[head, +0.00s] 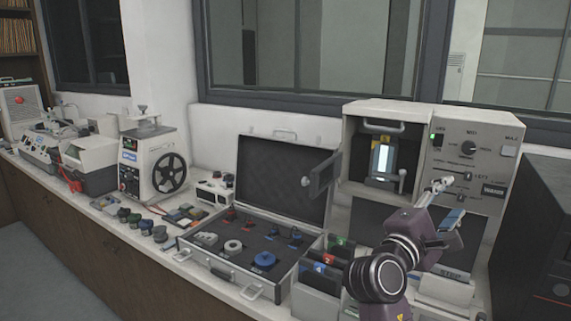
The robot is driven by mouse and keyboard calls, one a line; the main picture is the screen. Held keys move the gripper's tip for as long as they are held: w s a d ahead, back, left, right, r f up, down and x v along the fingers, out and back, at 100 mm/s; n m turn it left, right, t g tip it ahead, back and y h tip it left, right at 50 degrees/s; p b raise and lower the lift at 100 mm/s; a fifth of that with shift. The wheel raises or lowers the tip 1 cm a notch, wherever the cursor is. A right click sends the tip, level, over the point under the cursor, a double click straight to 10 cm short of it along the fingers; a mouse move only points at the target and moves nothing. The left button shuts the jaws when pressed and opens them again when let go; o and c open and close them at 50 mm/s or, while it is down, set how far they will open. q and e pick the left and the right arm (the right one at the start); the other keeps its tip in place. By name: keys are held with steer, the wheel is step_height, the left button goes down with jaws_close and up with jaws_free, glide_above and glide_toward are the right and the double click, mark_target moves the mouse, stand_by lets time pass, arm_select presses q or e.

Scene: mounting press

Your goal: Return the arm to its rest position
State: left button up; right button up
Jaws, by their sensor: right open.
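My right arm reaches in from the bottom right, and its gripper (447,200) is open, with nothing seen between the fingers. It is in front of the control panel of the cream mounting press (375,111), below the knob and near the lower switches. I cannot tell whether it touches the panel. The press chamber is open and a lit block (383,159) shows inside it. The press door (319,184) hangs open to the left. My left gripper is not in view.
An open black-lined case (225,270) with several rings and small parts lies left of the press. A rack of coloured cards (318,279) stands close to my right arm. A dark cabinet (540,240) is at the right. Machines crowd the bench at left.

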steer(key=s+a+f+m+g+y, duration=0.15)
steer(key=s+f+y, duration=0.25)
steer(key=f, duration=1.1)
steer(key=s+f+m+g+y, duration=0.25)
steer(key=s+f+y, duration=0.2)
steer(key=f, duration=1.05)
steer(key=s+a+f+m+g+y, duration=0.25)
steer(key=s+f, duration=0.25)
steer(key=s, duration=0.3)
steer(key=s+a+f+m+g+y, duration=0.15)
steer(key=s+a+f, duration=0.3)
steer(key=s, duration=0.45)
steer(key=s+a+f+m+g+y, duration=0.1)
steer(key=s+a+f+m+y, duration=0.2)
steer(key=s+f, duration=0.35)
steer(key=s+f+g, duration=0.2)
steer(key=s+f, duration=0.1)
steer(key=f, duration=2.1)
steer(key=s+d+f, duration=0.2)
steer(key=s+f, duration=1.5)
steer(key=shift+s+d+g, duration=0.3)
steer(key=shift+d+g, duration=0.1)
